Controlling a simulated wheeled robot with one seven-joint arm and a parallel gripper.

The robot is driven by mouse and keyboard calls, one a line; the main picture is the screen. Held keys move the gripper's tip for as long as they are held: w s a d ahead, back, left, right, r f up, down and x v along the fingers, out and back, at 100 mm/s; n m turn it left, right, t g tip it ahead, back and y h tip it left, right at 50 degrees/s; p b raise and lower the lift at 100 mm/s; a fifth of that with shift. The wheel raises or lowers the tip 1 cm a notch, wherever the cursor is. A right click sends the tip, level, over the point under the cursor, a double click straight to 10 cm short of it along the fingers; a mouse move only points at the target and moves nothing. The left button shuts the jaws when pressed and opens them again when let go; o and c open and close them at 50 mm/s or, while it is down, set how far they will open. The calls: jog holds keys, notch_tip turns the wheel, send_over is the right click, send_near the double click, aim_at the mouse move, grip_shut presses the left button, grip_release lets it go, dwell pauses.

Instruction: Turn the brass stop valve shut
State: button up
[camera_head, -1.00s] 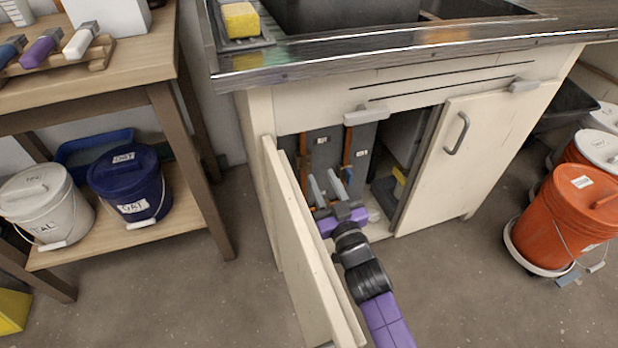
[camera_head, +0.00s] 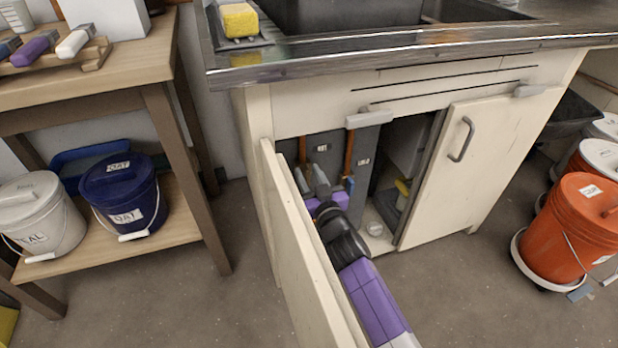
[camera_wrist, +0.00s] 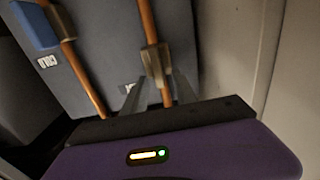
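A brass valve body (camera_wrist: 156,62) sits on a copper pipe (camera_wrist: 148,22) inside the open sink cabinet, straight ahead of my gripper in the wrist view. My gripper (camera_head: 309,172) reaches into the cabinet at the left pipe (camera_head: 305,150). Its two grey fingers (camera_wrist: 158,82) are apart, one on each side of the pipe line, pointing at the valve. I cannot tell whether they touch it. A second brass valve (camera_wrist: 62,22) with a blue handle (camera_wrist: 35,24) is on the other pipe, by a label reading COLD; its blue handle also shows in the head view (camera_head: 350,184).
The open left cabinet door (camera_head: 300,250) stands close along the left of my arm. The right door (camera_head: 470,170) covers the other side. A small round object (camera_head: 376,229) lies on the cabinet floor. An orange bucket (camera_head: 570,230) stands at right; a blue bucket (camera_head: 122,190) sits on the left shelf.

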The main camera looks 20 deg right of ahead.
jog(key=shift+c, duration=0.2)
grip_shut()
jog(key=shift+a+n, duration=0.1)
jog(key=shift+n, duration=0.2)
jog(key=n, duration=0.3)
jog(key=shift+a+f+n, duration=0.1)
jog(key=shift+a+n, duration=0.25)
jog(key=shift+n, duration=0.05)
jog(key=n, duration=0.4)
jog(key=a+f+n+b, duration=0.1)
jog(key=n, duration=0.4)
jog(key=f+n, duration=0.1)
jog(key=n, duration=0.3)
jog(key=shift+a+n+b, duration=0.2)
jog(key=shift+n+b, duration=0.1)
